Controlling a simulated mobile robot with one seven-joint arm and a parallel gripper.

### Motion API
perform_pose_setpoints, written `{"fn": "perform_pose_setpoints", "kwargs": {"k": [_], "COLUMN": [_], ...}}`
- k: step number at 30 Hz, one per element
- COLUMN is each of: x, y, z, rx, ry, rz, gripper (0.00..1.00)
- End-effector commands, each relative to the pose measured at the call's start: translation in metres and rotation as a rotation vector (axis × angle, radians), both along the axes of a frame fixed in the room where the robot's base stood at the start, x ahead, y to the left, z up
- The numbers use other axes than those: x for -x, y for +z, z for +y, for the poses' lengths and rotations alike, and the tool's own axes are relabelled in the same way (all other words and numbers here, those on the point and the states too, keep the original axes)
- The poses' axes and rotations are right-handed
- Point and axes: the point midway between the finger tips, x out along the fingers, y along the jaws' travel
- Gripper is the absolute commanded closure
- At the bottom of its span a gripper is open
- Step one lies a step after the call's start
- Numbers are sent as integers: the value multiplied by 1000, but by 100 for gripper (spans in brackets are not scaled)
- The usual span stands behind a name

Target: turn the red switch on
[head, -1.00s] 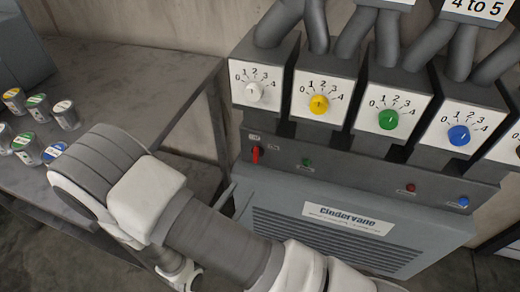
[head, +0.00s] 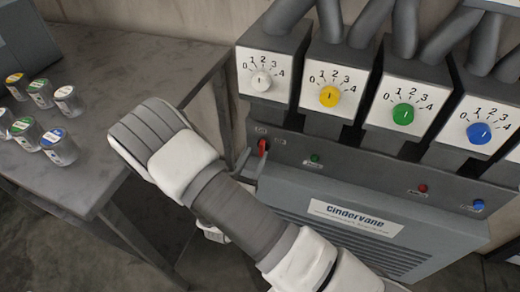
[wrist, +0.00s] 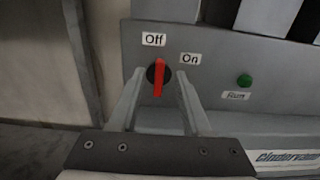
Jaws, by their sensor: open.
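The red switch (head: 263,147) sits at the left end of the grey panel below the dials. In the wrist view the switch handle (wrist: 159,80) stands upright, its top near the "Off" label (wrist: 154,40); the "On" label (wrist: 190,59) is to its right. My gripper (wrist: 160,75) is open, with one finger on each side of the handle. I cannot tell whether either finger touches it. In the head view my gripper (head: 252,158) is at the switch, partly hidden behind my arm.
A green button (wrist: 244,80) is right of the switch. Red (head: 422,188) and blue (head: 478,205) buttons are farther right. Above are white, yellow, green and blue dials. A grey table (head: 130,85) with several paint cans stands at left.

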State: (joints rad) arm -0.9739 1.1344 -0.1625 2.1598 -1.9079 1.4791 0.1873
Motion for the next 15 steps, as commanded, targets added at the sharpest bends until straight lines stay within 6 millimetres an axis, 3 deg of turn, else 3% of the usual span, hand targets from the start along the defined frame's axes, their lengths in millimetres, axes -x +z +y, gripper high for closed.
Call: {"fn": "perform_pose_setpoints", "kwargs": {"k": [6, 15], "x": [-30, -39], "y": [-1, 0], "z": [-11, -14], "rx": [-1, 0], "ry": [-1, 0], "rz": [0, 0], "gripper": [52, 52]}}
